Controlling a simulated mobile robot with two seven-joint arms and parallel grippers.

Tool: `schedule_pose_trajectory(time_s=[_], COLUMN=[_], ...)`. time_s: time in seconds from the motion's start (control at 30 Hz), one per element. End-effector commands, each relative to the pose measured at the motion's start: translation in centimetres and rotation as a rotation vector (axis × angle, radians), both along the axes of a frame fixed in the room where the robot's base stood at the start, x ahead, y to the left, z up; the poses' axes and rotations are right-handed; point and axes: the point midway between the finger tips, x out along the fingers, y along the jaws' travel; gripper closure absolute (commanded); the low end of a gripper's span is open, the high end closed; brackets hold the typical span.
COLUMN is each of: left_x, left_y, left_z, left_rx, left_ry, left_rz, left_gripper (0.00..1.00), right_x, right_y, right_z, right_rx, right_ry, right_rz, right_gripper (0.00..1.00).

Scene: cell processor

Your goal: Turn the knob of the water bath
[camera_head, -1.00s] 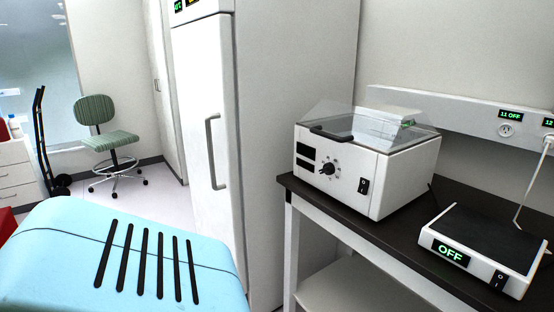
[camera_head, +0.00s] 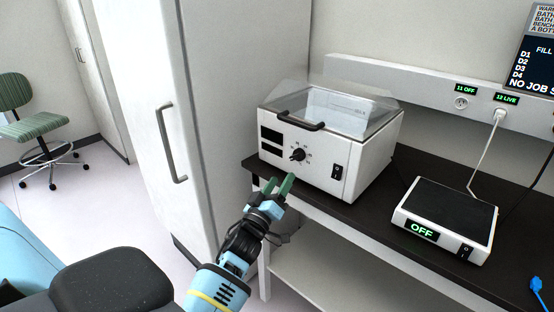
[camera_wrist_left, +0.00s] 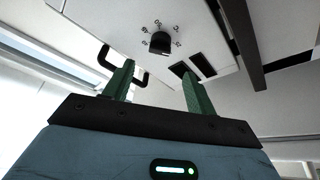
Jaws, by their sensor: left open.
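The water bath (camera_head: 318,172) is a white box with a clear lid and a dark lid handle, standing on the dark bench. Its black knob (camera_head: 298,155) is on the front face, with markings around it. The knob also shows in the left wrist view (camera_wrist_left: 160,44), beyond the fingertips. My left gripper (camera_head: 279,181) is open and empty, with green fingers pointing up toward the front face, a little below and left of the knob. In the left wrist view the fingers (camera_wrist_left: 158,76) stand apart and do not touch the knob. My right gripper is not in view.
A white hot plate (camera_head: 447,218) reading OFF stands right of the bath on the dark bench (camera_head: 375,212). A tall white cabinet (camera_head: 208,110) stands close on the left. A black rocker switch (camera_head: 337,172) is right of the knob. A cable hangs from the wall socket.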

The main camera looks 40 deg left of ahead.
Motion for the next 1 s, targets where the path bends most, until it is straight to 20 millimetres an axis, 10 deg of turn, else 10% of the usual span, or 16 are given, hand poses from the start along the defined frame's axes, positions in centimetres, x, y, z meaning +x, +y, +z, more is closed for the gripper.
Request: schedule_pose_trajectory(time_s=[1.0], left_x=[7.3], left_y=[1.2], left_z=[2.3], left_rx=[0.001], left_ry=[0.003], left_rz=[0.001], left_gripper=[0.44], right_x=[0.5], right_y=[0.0], right_z=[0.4], right_rx=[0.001], right_ry=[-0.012], right_rz=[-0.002], right_gripper=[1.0])
